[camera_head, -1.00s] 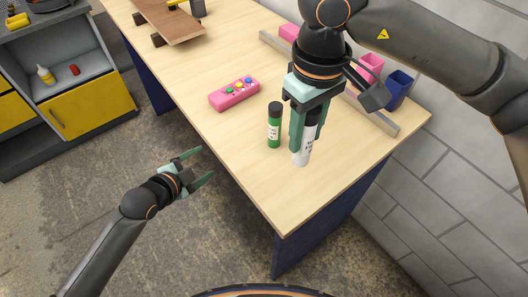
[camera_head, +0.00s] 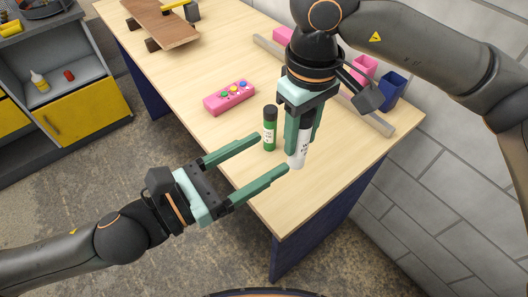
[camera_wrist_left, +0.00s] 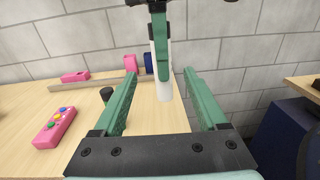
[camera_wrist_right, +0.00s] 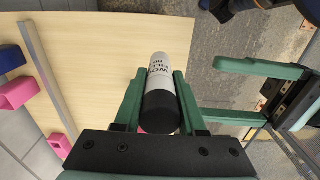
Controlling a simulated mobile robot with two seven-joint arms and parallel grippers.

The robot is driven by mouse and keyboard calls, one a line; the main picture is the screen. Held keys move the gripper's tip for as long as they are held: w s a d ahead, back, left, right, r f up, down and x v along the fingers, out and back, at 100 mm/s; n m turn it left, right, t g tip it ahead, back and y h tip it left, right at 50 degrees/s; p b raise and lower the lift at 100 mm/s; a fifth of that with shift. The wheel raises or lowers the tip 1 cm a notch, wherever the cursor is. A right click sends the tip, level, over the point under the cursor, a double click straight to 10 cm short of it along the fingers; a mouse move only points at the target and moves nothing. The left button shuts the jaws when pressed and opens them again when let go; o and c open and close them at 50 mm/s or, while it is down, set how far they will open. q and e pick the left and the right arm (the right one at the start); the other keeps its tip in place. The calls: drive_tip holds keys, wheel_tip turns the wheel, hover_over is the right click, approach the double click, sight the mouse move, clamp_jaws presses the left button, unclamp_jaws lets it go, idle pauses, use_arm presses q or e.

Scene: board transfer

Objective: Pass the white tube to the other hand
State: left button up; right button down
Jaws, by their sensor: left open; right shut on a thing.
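The white tube (camera_head: 298,156) with a black cap is upright in my right gripper (camera_head: 300,143), its lower part showing below the fingers. The right wrist view shows the white tube (camera_wrist_right: 172,70) between the right fingers, its black cap towards the wrist. My left gripper (camera_head: 274,153) is open and empty, with its fingertips close to the tube's left side. In the left wrist view the white tube (camera_wrist_left: 163,82) stands ahead between the open left fingers (camera_wrist_left: 158,85), beyond their tips.
A green tube (camera_head: 269,133) with a dark cap stands on the table (camera_head: 220,140) close to my left upper finger. A pink box with coloured buttons (camera_head: 229,97) lies farther back. A wooden rail (camera_head: 377,123) and pink and blue bins (camera_head: 392,88) stand at the right.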

use_arm(q)
drive_tip(key=x, duration=1.2)
drive_tip(key=shift+s, duration=0.25)
drive_tip(key=shift+d, duration=0.15)
drive_tip(key=shift+s, duration=0.15)
clamp_jaws()
use_arm(e)
drive_tip(key=shift+w, duration=0.1)
drive_tip(key=shift+c, duration=2)
unclamp_jaws()
drive_tip(key=shift+r, duration=0.1)
